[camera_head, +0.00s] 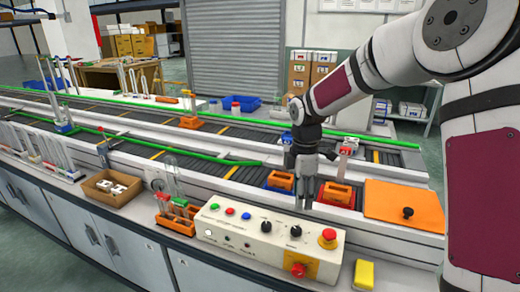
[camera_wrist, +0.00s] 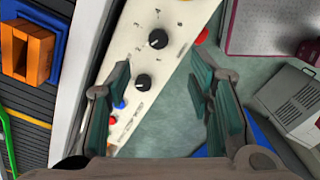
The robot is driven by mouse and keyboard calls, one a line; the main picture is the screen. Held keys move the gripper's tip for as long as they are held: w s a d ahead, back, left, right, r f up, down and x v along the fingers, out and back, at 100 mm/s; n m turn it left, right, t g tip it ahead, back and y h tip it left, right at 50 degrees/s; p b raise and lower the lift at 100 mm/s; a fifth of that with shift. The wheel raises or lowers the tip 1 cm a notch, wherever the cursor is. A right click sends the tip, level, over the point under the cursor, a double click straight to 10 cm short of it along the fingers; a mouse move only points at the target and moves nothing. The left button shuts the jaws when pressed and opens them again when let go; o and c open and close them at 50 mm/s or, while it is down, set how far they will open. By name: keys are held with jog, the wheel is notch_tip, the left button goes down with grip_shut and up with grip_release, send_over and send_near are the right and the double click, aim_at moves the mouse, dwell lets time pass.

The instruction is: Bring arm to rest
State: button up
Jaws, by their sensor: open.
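My gripper (camera_head: 300,203) points down above the back edge of the white control panel (camera_head: 250,236) in the head view. In the wrist view, my gripper (camera_wrist: 162,78) has its two dark green finger pads wide apart with nothing between them. The panel (camera_wrist: 150,105), with black knobs, shows below and between the fingers. My arm (camera_head: 375,65) reaches in from the right, bent at the elbow. I cannot tell the exact height of the fingertips over the panel.
Orange blocks (camera_head: 281,181) sit on the conveyor beside my gripper. An orange plate (camera_head: 400,205) with a black knob lies to the right. A tube rack (camera_head: 175,215) and wooden tray (camera_head: 112,187) stand left. A yellow block (camera_head: 363,275) lies at the front.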

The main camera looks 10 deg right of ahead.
jog(key=s+r+m+t+h, duration=0.2)
jog(key=s+r+m, duration=0.6)
jog(key=s+r, duration=0.6)
jog(key=s+m+t+y, duration=0.2)
jog(key=s+m, duration=0.7)
jog(key=s, duration=0.9)
jog(key=shift+s+d+r+m+p, duration=0.2)
jog(key=shift+s+r+m+p, duration=0.1)
jog(key=shift+m, duration=0.1)
